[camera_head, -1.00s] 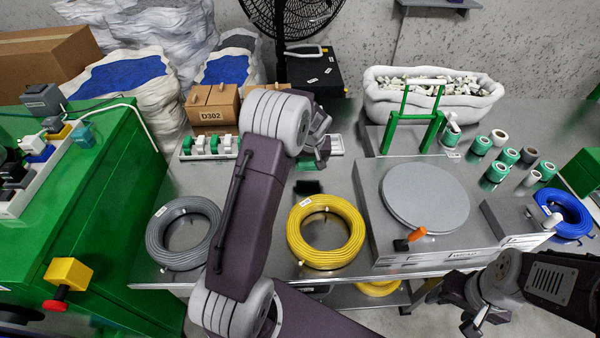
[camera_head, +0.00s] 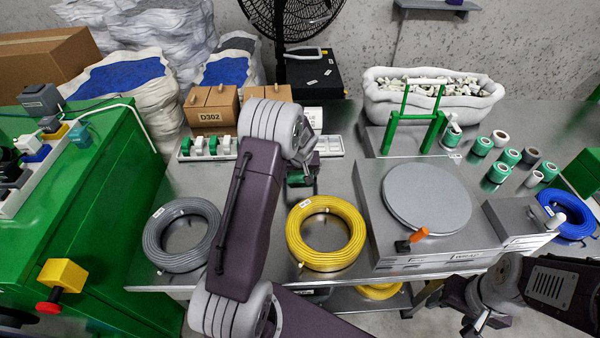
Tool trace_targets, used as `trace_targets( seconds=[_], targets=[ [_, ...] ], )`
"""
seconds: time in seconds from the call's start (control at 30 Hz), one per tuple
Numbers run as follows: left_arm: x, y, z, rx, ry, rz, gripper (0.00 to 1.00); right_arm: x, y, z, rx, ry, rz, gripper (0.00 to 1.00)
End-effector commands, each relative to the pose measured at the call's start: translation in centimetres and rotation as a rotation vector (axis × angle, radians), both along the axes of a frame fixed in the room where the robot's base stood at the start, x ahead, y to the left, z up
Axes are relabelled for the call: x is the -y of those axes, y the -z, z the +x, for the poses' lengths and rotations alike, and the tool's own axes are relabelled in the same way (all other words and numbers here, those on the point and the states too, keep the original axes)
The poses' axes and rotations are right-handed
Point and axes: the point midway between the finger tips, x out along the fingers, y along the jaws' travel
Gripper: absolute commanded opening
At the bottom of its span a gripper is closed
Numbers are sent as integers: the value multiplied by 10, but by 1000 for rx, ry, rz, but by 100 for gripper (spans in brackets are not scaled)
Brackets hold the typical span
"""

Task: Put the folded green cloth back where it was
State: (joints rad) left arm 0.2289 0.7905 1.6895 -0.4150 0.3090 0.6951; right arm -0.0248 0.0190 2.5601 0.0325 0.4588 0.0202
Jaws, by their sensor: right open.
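My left gripper (camera_head: 303,174) is over the middle of the metal table, behind the yellow cable coil (camera_head: 326,233), partly hidden by my own arm. A small green thing (camera_head: 297,180) shows at its fingers. I cannot tell whether it is the folded cloth, or whether the fingers hold it. No other folded green cloth is clearly visible. My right gripper (camera_head: 483,322) is open and empty at the lower right, in front of the table edge.
A grey cable coil (camera_head: 182,234) lies at left and a blue coil (camera_head: 567,214) at far right. A grey turntable (camera_head: 426,198), green rolls (camera_head: 498,172) and a connector tray (camera_head: 185,155) stand on the table. A white bin (camera_head: 432,107) is at the back.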

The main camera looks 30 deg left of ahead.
Motion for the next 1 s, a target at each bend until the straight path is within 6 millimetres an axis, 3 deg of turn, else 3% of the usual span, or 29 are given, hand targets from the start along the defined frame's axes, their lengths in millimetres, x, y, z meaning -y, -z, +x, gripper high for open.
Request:
trace_targets(
  seconds=[0.33, 0.7, 0.83, 1.0],
  targets=[
    [1, -9, 0, 1, 0, 1, 100, 0, -7, 0, 0, 0, 0, 65],
    [19, -92, -29, 5, 1, 1, 100, 0, -20, 0, 0, 0, 0, 65],
    [23, -109, -36, 2, 0, 0, 100, 0, -22, 0, 0, 0, 0, 65],
    [25, -115, -40, 0, 1, 0, 100, 0, -23, 0, 0, 0, 0, 65]
  ],
)
